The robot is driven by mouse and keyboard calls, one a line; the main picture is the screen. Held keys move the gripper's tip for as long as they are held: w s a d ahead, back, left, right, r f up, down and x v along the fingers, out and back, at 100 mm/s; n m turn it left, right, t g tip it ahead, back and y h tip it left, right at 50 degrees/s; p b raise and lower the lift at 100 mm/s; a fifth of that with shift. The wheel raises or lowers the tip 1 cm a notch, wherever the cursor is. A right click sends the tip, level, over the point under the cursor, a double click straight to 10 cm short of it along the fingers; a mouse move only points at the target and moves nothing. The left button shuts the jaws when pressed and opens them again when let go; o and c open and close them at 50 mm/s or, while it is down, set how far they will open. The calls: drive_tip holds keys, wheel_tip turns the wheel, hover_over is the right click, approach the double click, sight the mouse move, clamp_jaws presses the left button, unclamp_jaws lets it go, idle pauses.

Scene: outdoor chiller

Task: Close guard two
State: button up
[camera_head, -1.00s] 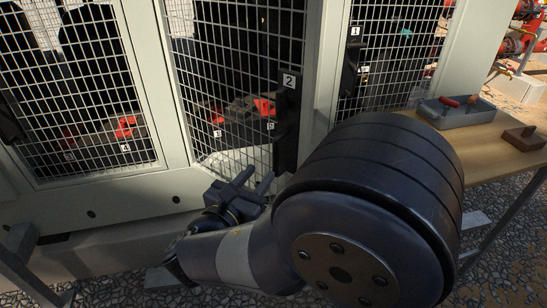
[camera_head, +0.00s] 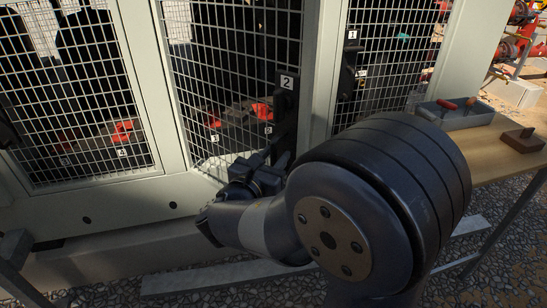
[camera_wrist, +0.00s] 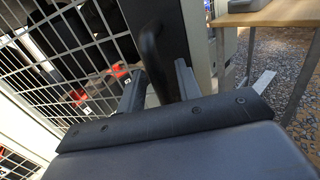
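Guard two (camera_head: 235,85) is a wire-mesh panel in the pale frame, with a label "2" on the black latch plate (camera_head: 286,105) at its right edge. I cannot tell from these views how far it stands from its frame. My gripper (camera_head: 272,160) is low in front of that plate, its fingers pointing up at it. In the wrist view my gripper (camera_wrist: 160,85) has its two fingers apart, with the lower part of a black bar handle (camera_wrist: 150,50) showing between them. Contact with the handle cannot be made out.
Guard one (camera_head: 395,60) is the mesh panel to the right, and another mesh panel (camera_head: 85,90) is on the left. Red parts (camera_head: 262,111) show behind the mesh. A wooden table (camera_head: 490,160) with a grey tray (camera_head: 455,118) and a brown block (camera_head: 523,140) stands at right.

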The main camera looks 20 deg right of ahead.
drive_tip(key=shift+c, duration=0.3)
clamp_jaws()
